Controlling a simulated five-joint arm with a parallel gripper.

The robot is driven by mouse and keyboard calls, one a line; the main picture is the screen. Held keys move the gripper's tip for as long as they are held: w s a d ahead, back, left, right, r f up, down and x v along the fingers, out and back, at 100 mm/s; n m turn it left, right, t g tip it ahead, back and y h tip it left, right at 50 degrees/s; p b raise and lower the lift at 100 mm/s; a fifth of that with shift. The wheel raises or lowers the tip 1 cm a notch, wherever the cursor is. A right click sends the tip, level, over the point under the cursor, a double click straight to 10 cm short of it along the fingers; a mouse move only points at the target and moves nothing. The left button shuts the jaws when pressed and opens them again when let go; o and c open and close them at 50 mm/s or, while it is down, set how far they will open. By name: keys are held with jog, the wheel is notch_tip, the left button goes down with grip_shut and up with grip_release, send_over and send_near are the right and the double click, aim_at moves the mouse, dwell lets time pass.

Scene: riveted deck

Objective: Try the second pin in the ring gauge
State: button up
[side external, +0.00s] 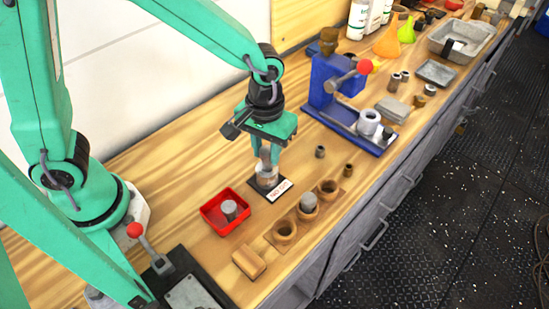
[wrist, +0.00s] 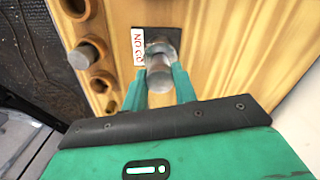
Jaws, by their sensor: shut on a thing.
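My gripper (side external: 267,157) points down over the small black plate (side external: 256,189) with a NO GO label. It is shut on a grey metal pin, seen in the wrist view (wrist: 159,78) between the two green fingers. The silvery ring gauge (side external: 267,180) stands on the plate right under the fingers. The pin is in line with the ring; I cannot tell how far it is inside. Another grey pin (side external: 308,203) stands in the middle hole of the wooden rack (side external: 271,238), whose two outer holes are empty. A further pin (side external: 229,208) stands in the red tray (side external: 208,214).
A wooden block (side external: 249,263) and a red-knobbed lever (side external: 150,250) are at the near left. A blue press (side external: 327,85) stands behind on the right. Small dark bushings (side external: 320,152) lie between rack and press. The deck left of the ring gauge is clear.

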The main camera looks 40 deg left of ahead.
jog(key=shift+r, duration=1.4)
